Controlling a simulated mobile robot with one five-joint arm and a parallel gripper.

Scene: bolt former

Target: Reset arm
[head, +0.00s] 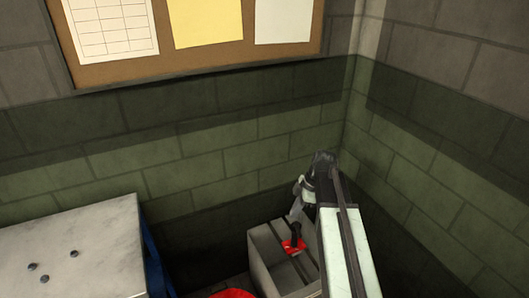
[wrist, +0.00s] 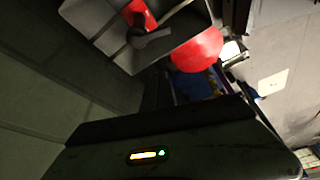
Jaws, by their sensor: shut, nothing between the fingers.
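My arm reaches up from the bottom right in the head view and bends down to my gripper (head: 296,240). The gripper is small and dark, pointing down over a grey open-topped box (head: 262,257). It is shut with nothing held. A red patch (head: 288,246) shows at the box beside the fingertips; I cannot tell whether they touch it. The wrist view shows the box (wrist: 100,18) at the top, with the red patch (wrist: 140,12) and a dark shape next to it. The fingertips are not clear there.
A pale tabletop (head: 95,250) with several small dark pieces stands at the left. A red round thing (head: 232,294) lies beside the box and also shows in the wrist view (wrist: 197,50). Brick walls meet behind the arm. A cork board (head: 130,77) hangs above.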

